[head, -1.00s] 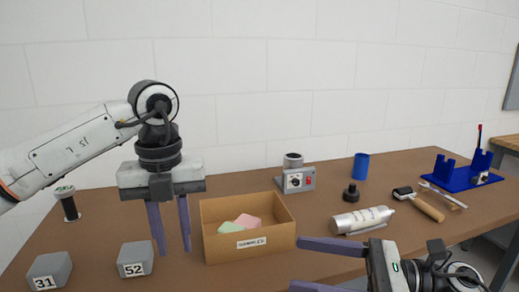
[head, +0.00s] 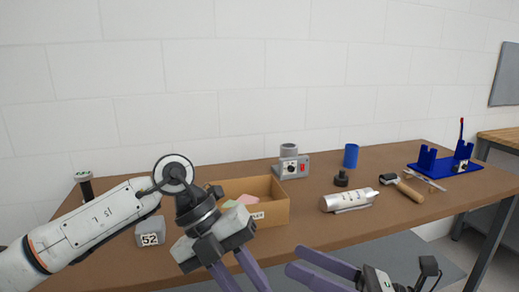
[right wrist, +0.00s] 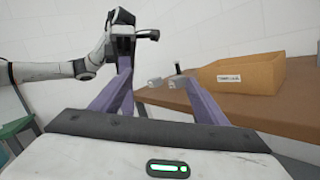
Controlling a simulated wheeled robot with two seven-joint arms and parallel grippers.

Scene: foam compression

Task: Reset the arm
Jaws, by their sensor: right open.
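My left arm (head: 95,222) comes in from the left in the head view. Its gripper (head: 245,282) points down and to the right at the table's front edge, in front of the cardboard box (head: 270,211). Its two purple fingers are apart with nothing between them, and their tips run out of the picture. My right gripper (head: 296,262) is low in the head view, its fingers pointing left, apart and empty. In the right wrist view its fingers (right wrist: 155,75) are spread, with my left arm (right wrist: 85,63) beyond them on the left.
The brown table (head: 330,231) holds a block marked 52 (head: 150,233), a grey device (head: 291,167), a blue cup (head: 351,156), a white-and-silver cylinder (head: 348,200), a brush-like tool (head: 408,190) and a blue rack (head: 445,164). The box holds pink and green pieces. A second table (head: 500,139) stands at right.

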